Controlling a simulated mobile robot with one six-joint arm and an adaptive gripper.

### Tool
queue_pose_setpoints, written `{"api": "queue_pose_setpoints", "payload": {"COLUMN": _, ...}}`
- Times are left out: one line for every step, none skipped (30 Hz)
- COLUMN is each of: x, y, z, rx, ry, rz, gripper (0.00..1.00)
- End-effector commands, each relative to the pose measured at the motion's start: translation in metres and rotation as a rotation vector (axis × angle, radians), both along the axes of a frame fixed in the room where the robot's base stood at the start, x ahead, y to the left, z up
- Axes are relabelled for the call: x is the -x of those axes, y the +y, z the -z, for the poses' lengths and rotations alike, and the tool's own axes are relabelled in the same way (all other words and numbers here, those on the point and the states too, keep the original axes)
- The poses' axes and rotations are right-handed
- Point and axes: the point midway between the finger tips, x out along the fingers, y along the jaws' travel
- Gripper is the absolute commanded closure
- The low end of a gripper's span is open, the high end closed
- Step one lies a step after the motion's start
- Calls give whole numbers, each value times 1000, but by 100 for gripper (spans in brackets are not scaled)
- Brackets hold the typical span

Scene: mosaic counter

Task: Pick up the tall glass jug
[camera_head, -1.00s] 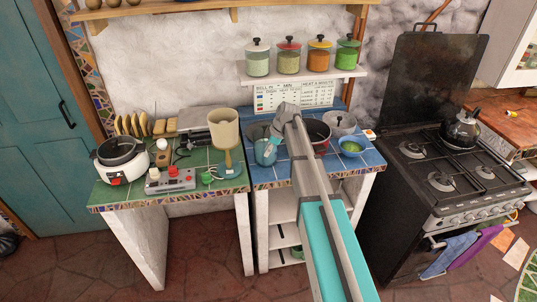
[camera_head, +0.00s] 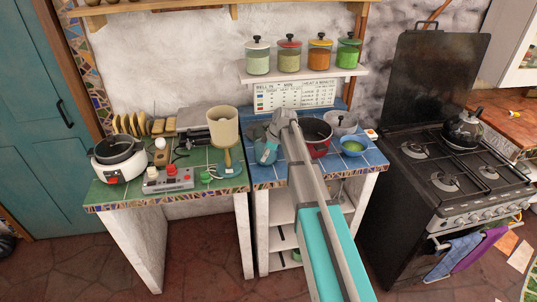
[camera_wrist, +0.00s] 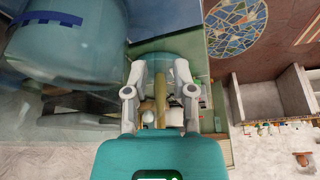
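A large see-through blue-green glass vessel with a dark blue band (camera_wrist: 75,45), which looks like the tall jug, fills the upper left of the wrist view. In the head view a grey-blue glass shape (camera_head: 257,131) shows at the back left of the blue-tiled counter, partly hidden by my wrist. My gripper (camera_wrist: 161,66) is open, its two fingers apart, to the right of the glass in the wrist view. I see no contact with the glass. In the head view my teal gripper (camera_head: 266,152) is over the left part of the blue counter, its fingertips unclear.
A lamp (camera_head: 226,135) stands close left of my gripper, on the green counter. A red pot (camera_head: 317,138), a grey pot (camera_head: 342,124) and a green bowl (camera_head: 353,147) stand to the right. Jars (camera_head: 289,56) line the shelf above. The stove (camera_head: 450,170) is farther right.

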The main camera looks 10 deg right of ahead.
Motion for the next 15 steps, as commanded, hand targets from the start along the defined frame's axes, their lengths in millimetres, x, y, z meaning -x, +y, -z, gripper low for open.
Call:
{"api": "queue_pose_setpoints", "payload": {"x": -1, "y": 2, "z": 8, "rx": 0, "ry": 0, "rz": 0, "gripper": 66}}
{"api": "queue_pose_setpoints", "payload": {"x": -1, "y": 2, "z": 10, "rx": 0, "ry": 0, "rz": 0, "gripper": 66}}
{"api": "queue_pose_setpoints", "payload": {"x": -1, "y": 3, "z": 12, "rx": 0, "ry": 0, "rz": 0, "gripper": 66}}
{"api": "queue_pose_setpoints", "payload": {"x": -2, "y": 4, "z": 14, "rx": 0, "ry": 0, "rz": 0, "gripper": 66}}
{"api": "queue_pose_setpoints", "payload": {"x": -2, "y": 4, "z": 15, "rx": 0, "ry": 0, "rz": 0, "gripper": 66}}
{"api": "queue_pose_setpoints", "payload": {"x": -2, "y": 5, "z": 16, "rx": 0, "ry": 0, "rz": 0, "gripper": 66}}
{"api": "queue_pose_setpoints", "payload": {"x": -2, "y": 5, "z": 17, "rx": 0, "ry": 0, "rz": 0, "gripper": 66}}
{"api": "queue_pose_setpoints", "payload": {"x": -2, "y": 6, "z": 18, "rx": 0, "ry": -1, "rz": 0, "gripper": 66}}
{"api": "queue_pose_setpoints", "payload": {"x": -2, "y": 6, "z": 18, "rx": 0, "ry": -1, "rz": 0, "gripper": 66}}
{"api": "queue_pose_setpoints", "payload": {"x": -2, "y": 6, "z": 18, "rx": 0, "ry": -1, "rz": 0, "gripper": 66}}
{"api": "queue_pose_setpoints", "payload": {"x": -2, "y": 6, "z": 18, "rx": 0, "ry": -1, "rz": 0, "gripper": 66}}
{"api": "queue_pose_setpoints", "payload": {"x": -2, "y": 7, "z": 18, "rx": 0, "ry": -1, "rz": 0, "gripper": 66}}
{"api": "queue_pose_setpoints", "payload": {"x": -2, "y": 7, "z": 18, "rx": 0, "ry": -1, "rz": 0, "gripper": 66}}
{"api": "queue_pose_setpoints", "payload": {"x": -2, "y": 7, "z": 18, "rx": 0, "ry": -1, "rz": 0, "gripper": 66}}
{"api": "queue_pose_setpoints", "payload": {"x": -2, "y": 7, "z": 18, "rx": 0, "ry": -1, "rz": 0, "gripper": 66}}
